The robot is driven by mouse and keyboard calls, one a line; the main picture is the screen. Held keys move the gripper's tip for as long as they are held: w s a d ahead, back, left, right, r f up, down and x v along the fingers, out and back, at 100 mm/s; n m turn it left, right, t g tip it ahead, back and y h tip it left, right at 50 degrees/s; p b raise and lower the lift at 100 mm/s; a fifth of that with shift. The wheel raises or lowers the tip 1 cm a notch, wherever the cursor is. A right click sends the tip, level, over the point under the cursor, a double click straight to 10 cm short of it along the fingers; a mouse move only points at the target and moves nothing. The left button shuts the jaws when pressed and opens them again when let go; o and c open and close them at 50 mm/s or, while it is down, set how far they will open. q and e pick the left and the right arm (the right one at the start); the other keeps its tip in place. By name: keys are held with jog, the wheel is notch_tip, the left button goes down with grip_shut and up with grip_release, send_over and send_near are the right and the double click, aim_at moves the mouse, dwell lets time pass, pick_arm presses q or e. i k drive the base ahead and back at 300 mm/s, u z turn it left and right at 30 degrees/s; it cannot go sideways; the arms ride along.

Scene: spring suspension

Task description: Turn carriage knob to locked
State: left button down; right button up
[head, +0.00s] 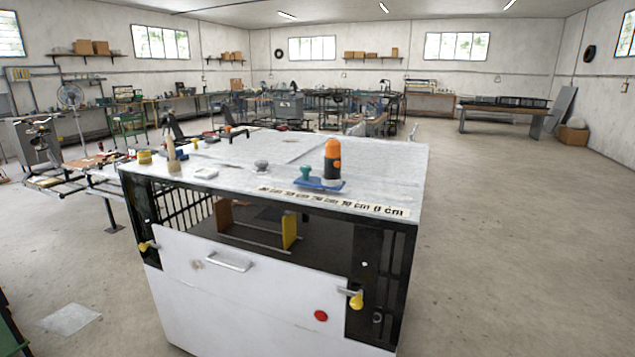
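A white cabinet-like machine (300,262) with a black frame stands in front of me. A yellow knob on a short metal lever (356,301) is at its front right, and a similar yellow knob (146,246) is at its front left. Inside the open upper front, a yellow plate (290,229) and a brown plate (223,216) stand with metal rods between them. I cannot tell which part is the carriage knob or whether it is locked. Neither of my grippers is in view.
The front panel has a handle (230,262) and a red button (321,316). On top are an orange-and-black bottle (332,160), a blue tool with a green knob (319,183) and a printed scale (345,203). Workbenches stand behind; the floor at right (510,230) is clear.

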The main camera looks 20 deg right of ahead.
aim_at(304, 169)
jog(key=z, duration=0.35)
jog(key=k, duration=0.45)
jog(key=z, duration=1.45)
jog(key=i, duration=1.75)
jog(key=u, duration=0.9)
